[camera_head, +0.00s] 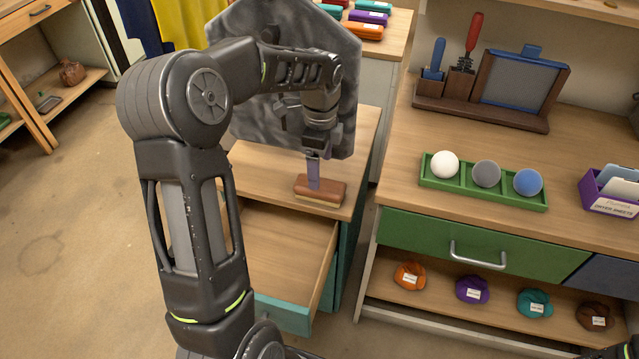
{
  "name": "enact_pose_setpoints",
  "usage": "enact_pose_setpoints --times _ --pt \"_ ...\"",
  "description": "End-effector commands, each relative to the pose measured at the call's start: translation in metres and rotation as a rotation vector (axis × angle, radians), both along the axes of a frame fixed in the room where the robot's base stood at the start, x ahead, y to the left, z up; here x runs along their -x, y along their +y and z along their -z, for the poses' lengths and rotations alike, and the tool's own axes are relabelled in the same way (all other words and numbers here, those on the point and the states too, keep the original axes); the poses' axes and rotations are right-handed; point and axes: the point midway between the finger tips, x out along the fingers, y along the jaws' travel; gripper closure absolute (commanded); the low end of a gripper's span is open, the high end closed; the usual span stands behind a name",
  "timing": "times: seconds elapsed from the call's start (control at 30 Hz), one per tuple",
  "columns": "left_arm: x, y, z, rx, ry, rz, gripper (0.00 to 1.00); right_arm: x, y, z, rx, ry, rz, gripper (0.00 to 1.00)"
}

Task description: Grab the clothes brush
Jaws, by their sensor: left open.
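The clothes brush (329,193), a reddish-brown block with a pale bristle edge, lies on the wooden top of a small cabinet, near its front edge. My left gripper (313,172) is open and points down right above the brush. A narrow purple-grey upright piece stands between the gripper and the top of the brush. I cannot tell whether it is a finger or part of the brush, nor whether the gripper touches the brush.
An open, empty drawer (285,250) juts out below the brush. A grey mottled panel (225,60) stands behind my left arm. On the right bench (480,220) are a green tray (455,181) with three balls, a tool rack (480,105) and a purple box (608,203).

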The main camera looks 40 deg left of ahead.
Motion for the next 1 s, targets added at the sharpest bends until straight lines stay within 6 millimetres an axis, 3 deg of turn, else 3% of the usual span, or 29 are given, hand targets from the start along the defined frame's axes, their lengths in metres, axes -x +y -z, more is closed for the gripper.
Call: enact_pose_setpoints --times 0.17,0.4,0.77,1.0 --pt "0.0 0.0 0.004 0.0 0.001 -0.001 0.22 0.0 0.0 0.0 0.0 0.0 0.0 0.36" --pt "0.001 0.0 0.026 0.001 0.001 -0.002 0.22 0.0 0.0 -0.001 0.0 0.0 0.0 0.36" --pt "0.001 0.0 0.031 0.001 0.001 -0.002 0.22 0.0 0.0 -0.002 0.0 0.0 0.0 0.36" --pt "0.004 -0.001 0.063 0.001 0.003 -0.001 0.22 0.0 0.0 -0.009 0.0 0.0 0.0 0.36"
